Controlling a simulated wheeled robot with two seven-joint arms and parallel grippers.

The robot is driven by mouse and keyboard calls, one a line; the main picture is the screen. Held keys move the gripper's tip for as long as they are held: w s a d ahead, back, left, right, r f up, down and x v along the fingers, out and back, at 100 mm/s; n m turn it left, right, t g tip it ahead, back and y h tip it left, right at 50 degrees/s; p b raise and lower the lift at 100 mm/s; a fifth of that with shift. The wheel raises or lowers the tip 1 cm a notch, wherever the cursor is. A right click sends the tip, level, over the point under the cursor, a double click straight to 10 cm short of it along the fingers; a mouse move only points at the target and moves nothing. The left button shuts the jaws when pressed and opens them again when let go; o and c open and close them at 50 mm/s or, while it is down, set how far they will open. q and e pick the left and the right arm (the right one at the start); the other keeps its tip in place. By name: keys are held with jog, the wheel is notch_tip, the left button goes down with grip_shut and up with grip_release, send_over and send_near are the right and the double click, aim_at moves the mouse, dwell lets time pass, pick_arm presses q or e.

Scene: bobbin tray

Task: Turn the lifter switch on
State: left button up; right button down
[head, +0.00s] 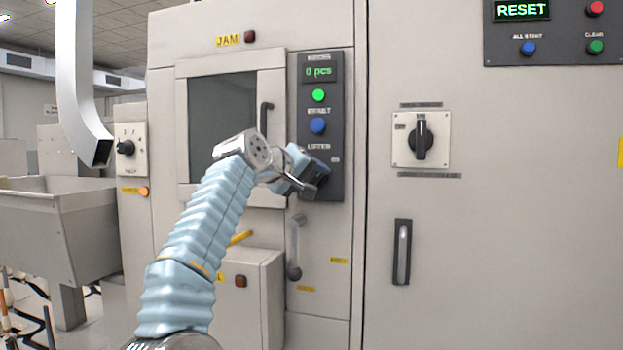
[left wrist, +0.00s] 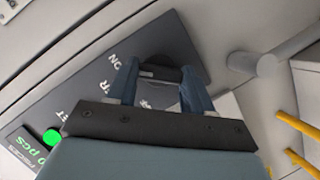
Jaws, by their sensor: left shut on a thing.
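The lifter switch (left wrist: 160,74) is a dark knob on the dark grey control panel (left wrist: 72,88), seen between my fingertips in the left wrist view. In the head view it is hidden behind my gripper, low on the same panel (head: 335,100). My left gripper (head: 312,180) is at the panel's lower part, and its blue fingers (left wrist: 157,85) are shut on the knob, one on each side. An ON label shows beside the knob; other lettering is partly covered by the fingers. I cannot tell which position the knob points to.
Above the switch are a blue button (head: 317,126), a green lit button (head: 318,95) and a green "0 pcs" display (head: 319,71). A door handle (head: 266,120) stands left of the panel. A large rotary switch (head: 421,138) is on the right cabinet.

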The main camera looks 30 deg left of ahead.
pick_arm(q)
jog(key=shift+f, duration=0.2)
jog(key=o, duration=1)
jog(key=shift+r, duration=0.1)
jog(key=shift+o, duration=0.2)
jog(key=shift+s+r, duration=0.15)
jog(key=shift+s, duration=0.25)
jog(key=b+v, duration=0.2)
jog(key=v, duration=1)
jog(key=shift+s+r, duration=0.15)
jog(key=shift+s, duration=0.25)
